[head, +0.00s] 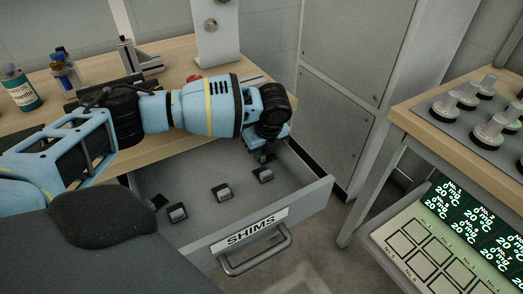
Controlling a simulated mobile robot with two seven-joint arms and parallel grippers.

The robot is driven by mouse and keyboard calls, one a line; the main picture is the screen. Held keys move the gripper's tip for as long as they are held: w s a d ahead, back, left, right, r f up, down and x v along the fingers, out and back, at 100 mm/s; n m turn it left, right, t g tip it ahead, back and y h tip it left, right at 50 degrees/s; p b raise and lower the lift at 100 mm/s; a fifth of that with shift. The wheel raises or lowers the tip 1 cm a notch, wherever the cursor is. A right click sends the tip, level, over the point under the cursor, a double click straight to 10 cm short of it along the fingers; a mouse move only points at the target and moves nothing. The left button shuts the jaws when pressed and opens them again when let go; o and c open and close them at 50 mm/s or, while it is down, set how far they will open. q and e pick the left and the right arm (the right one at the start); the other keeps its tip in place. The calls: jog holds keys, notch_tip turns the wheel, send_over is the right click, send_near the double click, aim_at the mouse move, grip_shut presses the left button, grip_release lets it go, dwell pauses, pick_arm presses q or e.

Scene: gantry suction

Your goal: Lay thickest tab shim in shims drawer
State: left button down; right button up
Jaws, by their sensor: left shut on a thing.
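The open grey shims drawer (310,196) has a white label reading SHIMS on its front. My left arm reaches in from the left, and my left gripper (262,156) points down over the drawer's back right part. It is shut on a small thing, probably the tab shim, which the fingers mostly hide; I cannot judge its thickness. Inside the drawer sit a front small metal-and-dark block (178,212), a middle block (222,192) and a right block (262,176). The right block is just below the gripper; I cannot tell whether they touch. My right gripper is not in view.
The wooden bench (180,52) above the drawer holds bottles (22,88) and a metal stand. A grey cabinet (355,70) stands behind. At right, another table (415,118) carries several metal cylinders, with lit displays (470,215) below. The drawer handle (255,258) projects forward.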

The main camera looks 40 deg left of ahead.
pick_arm(q)
jog(key=c, duration=1.4)
grip_release()
jog(key=shift+f, duration=0.15)
jog(key=shift+c, duration=0.2)
jog(key=p+v, duration=0.2)
jog(key=v, duration=1)
jog(key=shift+a, duration=0.1)
